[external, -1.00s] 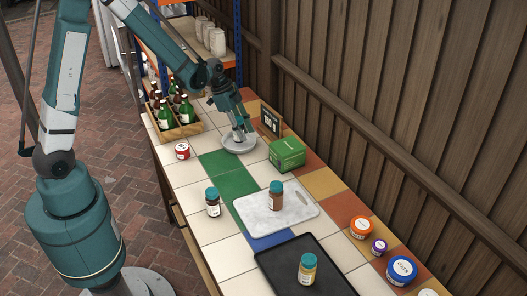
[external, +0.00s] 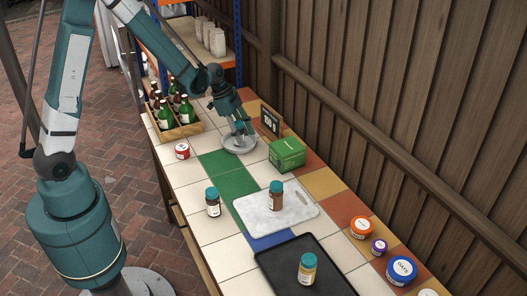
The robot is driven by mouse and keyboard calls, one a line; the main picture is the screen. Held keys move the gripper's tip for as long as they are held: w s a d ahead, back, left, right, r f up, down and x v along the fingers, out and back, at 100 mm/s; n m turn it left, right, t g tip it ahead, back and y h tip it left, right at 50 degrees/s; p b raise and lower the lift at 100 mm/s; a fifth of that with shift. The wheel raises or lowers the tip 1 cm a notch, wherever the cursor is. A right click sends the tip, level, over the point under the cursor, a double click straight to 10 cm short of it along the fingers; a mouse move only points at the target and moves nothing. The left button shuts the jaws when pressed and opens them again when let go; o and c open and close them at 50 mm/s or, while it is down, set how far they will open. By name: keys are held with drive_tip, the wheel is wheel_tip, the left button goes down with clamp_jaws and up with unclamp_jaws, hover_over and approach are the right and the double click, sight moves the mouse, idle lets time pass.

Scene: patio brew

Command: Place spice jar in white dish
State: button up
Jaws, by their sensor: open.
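The white dish (external: 236,150) sits on the tiled counter near its far end. My gripper (external: 243,132) is open and points down just over the dish; whether anything lies between its fingers or in the dish is too small to tell. One spice jar with a teal lid and brown contents (external: 276,196) stands upright on the white marble board. A second teal-lidded jar (external: 213,203) stands on pale tiles left of the board.
A crate of bottles (external: 180,131) is left of the dish, with a red-and-white tin (external: 182,151) nearby. A green box (external: 287,154) and small dark sign (external: 269,122) stand to its right. The black tray (external: 283,277) and several round tins, including a blue one (external: 401,270), are at the near end.

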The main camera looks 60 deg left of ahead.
drive_tip(key=shift+r, duration=0.1)
drive_tip(key=shift+p+v, duration=1.3)
drive_tip(key=shift+v, duration=4.75)
drive_tip(key=s+d+r+n+t+y, duration=0.1)
drive_tip(key=s+d+r+n, duration=0.1)
drive_tip(key=s+d+r, duration=0.3)
drive_tip(key=s+d+r+n+y, duration=0.1)
drive_tip(key=s+d+r+n, duration=0.15)
drive_tip(key=s+r, duration=0.45)
drive_tip(key=s+d+r+n+t, duration=0.1)
drive_tip(key=s+d+r+n, duration=0.1)
drive_tip(key=s, duration=0.5)
drive_tip(key=s+d+r+n+t+y, duration=0.1)
drive_tip(key=s+d+r+n, duration=0.1)
drive_tip(key=s, duration=0.6)
drive_tip(key=shift+s+d+r+t, duration=0.15)
drive_tip(key=shift+d+r+t, duration=0.35)
drive_tip(key=shift+d, duration=0.5)
